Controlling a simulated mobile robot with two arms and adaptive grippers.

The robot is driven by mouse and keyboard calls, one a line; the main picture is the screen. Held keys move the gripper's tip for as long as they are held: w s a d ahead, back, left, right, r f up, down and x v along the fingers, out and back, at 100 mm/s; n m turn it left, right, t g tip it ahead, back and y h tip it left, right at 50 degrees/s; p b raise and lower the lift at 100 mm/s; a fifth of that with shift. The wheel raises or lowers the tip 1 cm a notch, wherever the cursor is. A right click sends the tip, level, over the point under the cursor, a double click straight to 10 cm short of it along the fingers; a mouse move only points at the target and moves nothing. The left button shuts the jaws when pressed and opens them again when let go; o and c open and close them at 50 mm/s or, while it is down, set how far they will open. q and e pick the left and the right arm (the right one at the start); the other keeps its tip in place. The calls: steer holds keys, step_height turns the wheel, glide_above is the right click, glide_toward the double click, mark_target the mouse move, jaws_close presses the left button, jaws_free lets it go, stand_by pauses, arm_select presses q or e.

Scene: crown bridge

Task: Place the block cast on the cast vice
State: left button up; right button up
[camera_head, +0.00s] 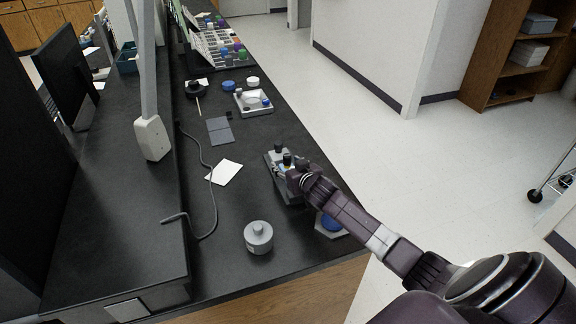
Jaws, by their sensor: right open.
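My right arm reaches in from the lower right. Its dark gripper (295,172) is over a low grey device with black knobs (271,163) near the right edge of the black bench, which may be the cast vice. The gripper is open, and its fingers hide part of the device. Small blue and yellowish bits show by the fingers, too small to identify. I cannot make out the block cast for certain. A round blue thing (331,223) on a grey angular base lies partly behind my right arm. My left gripper is not in view.
A grey lidded jar (258,237) stands near the bench's front edge. A white sheet (224,172), a dark grey pad (220,131), a cable and a white tray (254,103) lie farther left and back. A rack with coloured items (222,45) is at the far end.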

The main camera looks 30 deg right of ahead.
steer(key=shift+r, duration=0.3)
steer(key=shift+s+f, duration=0.1)
steer(key=shift+s, duration=0.15)
steer(key=v, duration=1.1)
steer(key=shift+s+p, duration=0.25)
steer(key=shift+p, duration=0.05)
